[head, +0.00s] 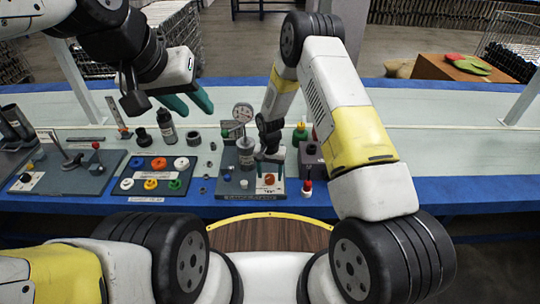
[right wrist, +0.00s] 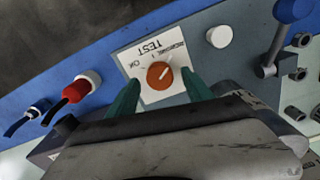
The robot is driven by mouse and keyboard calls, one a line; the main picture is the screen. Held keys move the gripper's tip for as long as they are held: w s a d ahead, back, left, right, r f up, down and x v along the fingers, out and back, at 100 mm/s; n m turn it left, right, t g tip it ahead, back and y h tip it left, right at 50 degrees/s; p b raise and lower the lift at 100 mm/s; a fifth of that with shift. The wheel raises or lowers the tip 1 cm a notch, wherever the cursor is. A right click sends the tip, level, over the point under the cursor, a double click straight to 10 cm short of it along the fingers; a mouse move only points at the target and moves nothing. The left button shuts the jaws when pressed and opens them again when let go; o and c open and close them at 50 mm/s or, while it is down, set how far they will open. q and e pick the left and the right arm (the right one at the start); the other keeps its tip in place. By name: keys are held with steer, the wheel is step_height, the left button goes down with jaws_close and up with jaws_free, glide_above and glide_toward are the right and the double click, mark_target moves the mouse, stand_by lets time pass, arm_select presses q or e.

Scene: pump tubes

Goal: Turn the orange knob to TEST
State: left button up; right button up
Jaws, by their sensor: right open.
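The orange knob (head: 269,179) sits on a white label plate on the front of the grey-blue pump panel (head: 235,190). In the right wrist view the knob (right wrist: 160,75) has a pale pointer line slanting toward the upper right; the plate (right wrist: 148,57) shows the word TEST upside down. I cannot tell surely which mark the line points at. My right gripper (right wrist: 161,92) is open, its green fingers on either side of the knob; contact is unclear. It also shows above the knob in the head view (head: 269,157). My left gripper (head: 190,103) is open and empty above the table.
A pressure gauge (head: 242,112) stands behind the panel. A tray of coloured rings (head: 153,198) lies to its left, and a dark bottle (head: 167,127) stands behind that. A red-capped connector (right wrist: 78,90) is near the knob.

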steer(key=shift+f, duration=0.5)
jaws_close()
steer(key=shift+n, duration=0.4)
steer(key=n, duration=0.4)
steer(key=shift+n, duration=0.4)
steer(key=n, duration=0.5)
